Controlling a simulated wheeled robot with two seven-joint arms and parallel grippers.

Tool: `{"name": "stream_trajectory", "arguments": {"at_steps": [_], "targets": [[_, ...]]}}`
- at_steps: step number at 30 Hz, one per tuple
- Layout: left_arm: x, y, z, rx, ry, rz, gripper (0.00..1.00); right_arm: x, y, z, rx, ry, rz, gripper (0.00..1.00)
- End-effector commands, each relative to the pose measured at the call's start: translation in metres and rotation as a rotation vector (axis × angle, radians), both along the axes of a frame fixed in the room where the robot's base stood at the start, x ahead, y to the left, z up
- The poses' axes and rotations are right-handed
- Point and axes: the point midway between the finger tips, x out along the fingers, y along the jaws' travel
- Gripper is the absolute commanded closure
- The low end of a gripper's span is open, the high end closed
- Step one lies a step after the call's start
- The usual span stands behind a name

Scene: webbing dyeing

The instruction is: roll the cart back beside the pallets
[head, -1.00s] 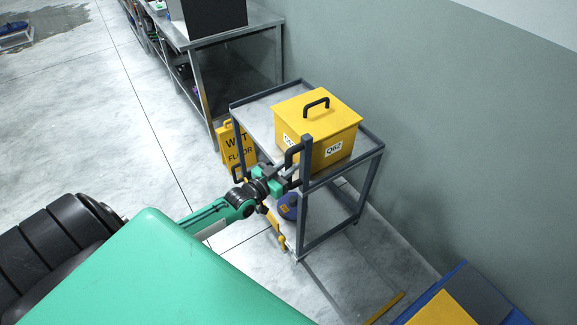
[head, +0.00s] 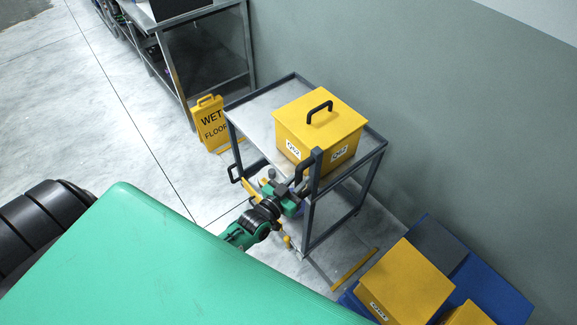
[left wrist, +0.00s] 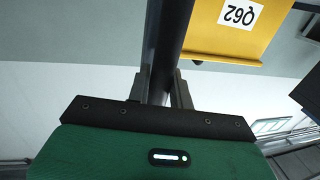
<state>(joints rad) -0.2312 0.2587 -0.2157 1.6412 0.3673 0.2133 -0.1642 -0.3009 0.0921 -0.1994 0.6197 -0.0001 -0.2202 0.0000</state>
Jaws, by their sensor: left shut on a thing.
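The cart (head: 262,112) stands by the wall, with a grey top shelf and dark posts. A yellow lidded box (head: 318,122) with a black handle sits on its top shelf. The box's Q62 face shows in the left wrist view (left wrist: 230,30). My left gripper (head: 303,188) is shut on a dark upright bar of the cart at its near corner; the bar (left wrist: 168,45) runs between the fingers in the left wrist view. Blue pallets (head: 490,285) lie at lower right, apart from the cart. My right gripper is out of view.
Yellow boxes (head: 405,280) sit on the pallets. A yellow floor strip (head: 355,269) lies between cart and pallets. A wet floor sign (head: 211,124) stands left of the cart, near a metal workbench (head: 200,20). The wall (head: 480,130) bounds the right; floor at left is open.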

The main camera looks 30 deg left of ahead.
Motion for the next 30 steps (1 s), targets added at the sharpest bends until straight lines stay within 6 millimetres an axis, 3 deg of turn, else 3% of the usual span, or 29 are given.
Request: {"name": "stream_trajectory", "arguments": {"at_steps": [5,15,21,30], "targets": [[-0.019,-0.044,0.001,-0.005,0.004,0.0,1.0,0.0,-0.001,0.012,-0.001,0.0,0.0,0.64],[-0.05,-0.12,0.001,-0.005,0.002,0.001,1.0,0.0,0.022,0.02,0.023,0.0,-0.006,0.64],[-0.062,-0.149,0.0,-0.002,0.0,0.0,1.0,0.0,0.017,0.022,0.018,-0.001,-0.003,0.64],[-0.069,-0.166,0.0,0.001,-0.001,0.0,1.0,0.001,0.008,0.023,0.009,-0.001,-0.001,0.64]]}}
